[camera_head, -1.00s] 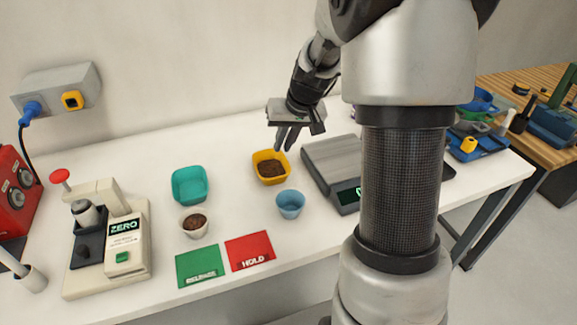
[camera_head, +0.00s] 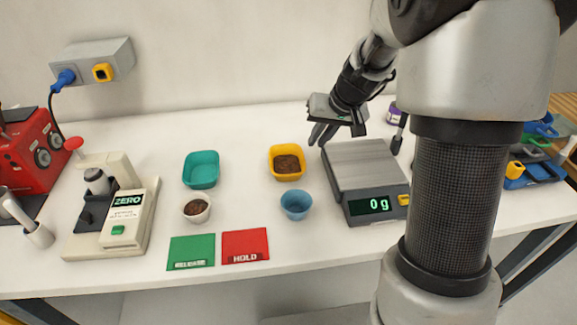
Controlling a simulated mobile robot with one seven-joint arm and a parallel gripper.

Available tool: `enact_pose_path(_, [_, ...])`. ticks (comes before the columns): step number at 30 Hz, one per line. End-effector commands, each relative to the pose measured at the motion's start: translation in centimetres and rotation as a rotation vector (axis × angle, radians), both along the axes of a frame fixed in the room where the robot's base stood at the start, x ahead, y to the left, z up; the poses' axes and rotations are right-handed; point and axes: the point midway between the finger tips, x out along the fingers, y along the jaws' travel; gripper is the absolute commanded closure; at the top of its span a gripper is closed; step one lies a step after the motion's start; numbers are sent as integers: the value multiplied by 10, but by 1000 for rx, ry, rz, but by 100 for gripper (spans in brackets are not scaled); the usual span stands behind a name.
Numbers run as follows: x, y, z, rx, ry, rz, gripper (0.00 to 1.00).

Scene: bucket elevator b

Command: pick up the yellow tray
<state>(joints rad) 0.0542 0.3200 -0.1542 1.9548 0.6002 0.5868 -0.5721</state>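The yellow tray (camera_head: 286,150) is a small square-rimmed container with dark brown granular contents. It stands upright on the white table, left of the scale. My gripper (camera_head: 321,137) points downward, up and to the right of the tray, near the scale's back left corner in the picture. Its two dark fingers look slightly apart with nothing between them, and it does not touch the tray.
A scale (camera_head: 362,170) reading 0 g stands right of the tray. A blue cup (camera_head: 296,205) is just in front of it. A teal tray (camera_head: 201,170) and a white cup (camera_head: 197,209) are to the left. Green (camera_head: 191,251) and red (camera_head: 245,246) pads lie in front.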

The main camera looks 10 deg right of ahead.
Motion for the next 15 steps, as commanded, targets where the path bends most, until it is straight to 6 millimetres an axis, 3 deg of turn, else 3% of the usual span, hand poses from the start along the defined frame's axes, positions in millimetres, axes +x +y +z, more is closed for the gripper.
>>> enact_pose_path(6, [18, 10, -45, 1, 4, -1, 88])
enact_pose_path(15, [29, 15, -69, 0, 0, 0, 88])
